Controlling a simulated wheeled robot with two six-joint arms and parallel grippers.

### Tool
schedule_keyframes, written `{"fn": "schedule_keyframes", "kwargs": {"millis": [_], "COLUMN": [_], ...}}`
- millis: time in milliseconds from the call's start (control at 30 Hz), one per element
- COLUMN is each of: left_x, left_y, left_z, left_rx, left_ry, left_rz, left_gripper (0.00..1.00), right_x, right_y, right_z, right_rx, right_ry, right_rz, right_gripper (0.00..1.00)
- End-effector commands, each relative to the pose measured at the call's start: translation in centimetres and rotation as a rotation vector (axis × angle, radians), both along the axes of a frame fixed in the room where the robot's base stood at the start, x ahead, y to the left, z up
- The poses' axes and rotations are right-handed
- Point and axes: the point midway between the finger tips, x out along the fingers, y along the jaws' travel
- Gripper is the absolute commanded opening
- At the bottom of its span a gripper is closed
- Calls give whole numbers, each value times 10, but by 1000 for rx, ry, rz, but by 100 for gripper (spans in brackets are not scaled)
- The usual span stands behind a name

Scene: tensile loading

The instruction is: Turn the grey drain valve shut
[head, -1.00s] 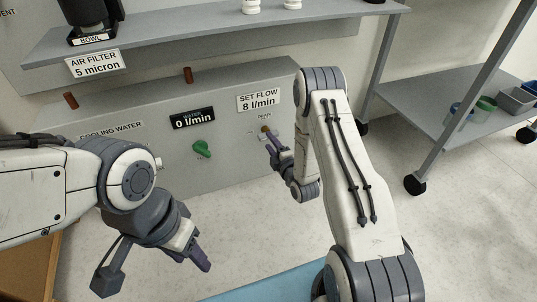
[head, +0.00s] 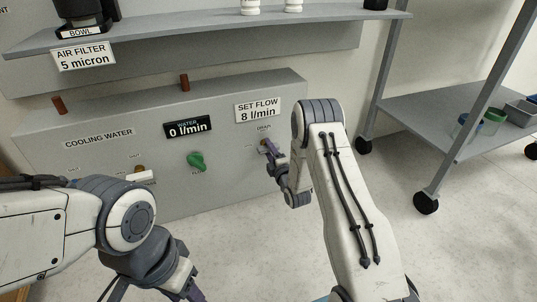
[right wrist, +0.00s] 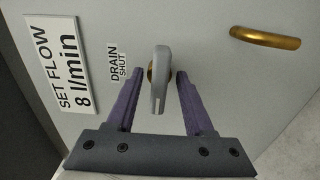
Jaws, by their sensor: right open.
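The grey drain valve handle (right wrist: 160,85) sits on a brass stem on the grey panel, right of the DRAIN label with the word SHUT (right wrist: 122,68), in the right wrist view. My right gripper (right wrist: 158,77) is open, with one purple finger on each side of the handle. I cannot tell whether either finger touches it. In the head view my right gripper (head: 271,153) is at the panel under the DRAIN label and largely hides the valve. My left gripper (head: 188,293) is at the bottom edge, partly cut off, away from the panel.
A green valve handle (head: 197,161) and a white one (head: 140,176) are on the same panel (head: 100,160). A display (head: 188,124) reads 0 l/min; a sign (head: 257,110) reads SET FLOW 8 l/min. A brass hook-shaped pipe (right wrist: 265,38) sticks out near the drain valve. A wheeled cart (head: 430,110) stands right.

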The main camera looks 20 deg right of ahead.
Motion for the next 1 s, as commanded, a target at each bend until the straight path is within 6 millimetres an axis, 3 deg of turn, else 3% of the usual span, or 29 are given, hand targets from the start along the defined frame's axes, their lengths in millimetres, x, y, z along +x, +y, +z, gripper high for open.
{"fn": "schedule_keyframes", "kwargs": {"millis": [300, 333, 433, 467, 1000], "left_x": [0, 0, 0, 0, 0], "left_y": [0, 0, 0, 0, 0], "left_z": [-2, -2, -2, -2, 9], "left_rx": [0, 0, 0, 0, 0], "left_ry": [0, 0, 0, 0, 0], "left_rz": [0, 0, 0, 0, 0], "left_gripper": [50, 50, 50, 50, 50], "right_x": [4, 4, 4, 4, 3], "right_y": [0, 0, 0, 0, 0], "right_z": [1, 1, 1, 1, 2], "right_rx": [1, 1, 0, 0, 114], "right_ry": [0, 0, 0, 0, 6], "right_rz": [0, 0, 0, 0, 0], "right_gripper": [52, 45, 7, 0, 0]}}
